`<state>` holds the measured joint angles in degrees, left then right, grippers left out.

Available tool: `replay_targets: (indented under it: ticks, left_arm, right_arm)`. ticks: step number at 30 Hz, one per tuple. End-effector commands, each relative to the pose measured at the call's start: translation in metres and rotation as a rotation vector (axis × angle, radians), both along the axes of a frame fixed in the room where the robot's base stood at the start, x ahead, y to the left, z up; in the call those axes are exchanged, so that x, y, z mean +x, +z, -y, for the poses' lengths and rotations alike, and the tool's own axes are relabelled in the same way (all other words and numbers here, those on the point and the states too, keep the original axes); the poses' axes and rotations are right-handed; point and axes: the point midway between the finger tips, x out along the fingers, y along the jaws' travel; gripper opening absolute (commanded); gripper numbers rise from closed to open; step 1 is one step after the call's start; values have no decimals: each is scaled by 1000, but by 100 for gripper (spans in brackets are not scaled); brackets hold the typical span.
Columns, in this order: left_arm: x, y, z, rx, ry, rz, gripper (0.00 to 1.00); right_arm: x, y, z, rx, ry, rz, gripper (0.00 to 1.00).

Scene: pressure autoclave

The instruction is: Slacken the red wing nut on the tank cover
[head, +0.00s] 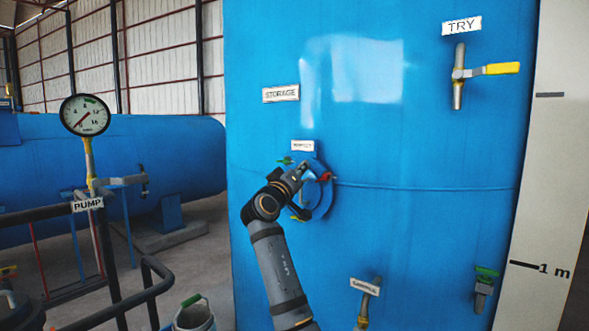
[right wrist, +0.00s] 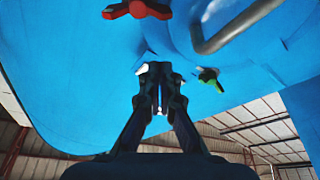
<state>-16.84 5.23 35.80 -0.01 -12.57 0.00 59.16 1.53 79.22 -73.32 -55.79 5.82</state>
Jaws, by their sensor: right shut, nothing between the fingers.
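The round blue tank cover (head: 322,198) sits on the front of the big blue tank, partly hidden behind my right arm. The red wing nut (head: 325,177) is at the cover's right edge; in the right wrist view it shows at the top edge (right wrist: 138,9), partly cut off. My right gripper (head: 302,168) is in front of the cover's upper part, left of the red nut and apart from it. In the right wrist view its fingers (right wrist: 160,68) are together and empty. My left gripper is not in view.
A green wing nut (head: 286,160) is at the cover's upper left, close to my right gripper; a grey bent handle (right wrist: 235,25) shows in the right wrist view. A yellow-handled TRY valve (head: 500,69) is at upper right. A gauge (head: 85,115) and railings stand left.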

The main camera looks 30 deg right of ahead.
Motion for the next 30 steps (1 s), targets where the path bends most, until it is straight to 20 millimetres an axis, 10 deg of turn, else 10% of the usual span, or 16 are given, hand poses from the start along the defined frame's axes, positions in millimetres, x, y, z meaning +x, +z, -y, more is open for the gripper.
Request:
replay_targets:
  ticks: [30]
  left_arm:
    - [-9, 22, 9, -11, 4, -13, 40]
  right_arm:
    - [-9, -31, 17, 2, 0, 0, 0]
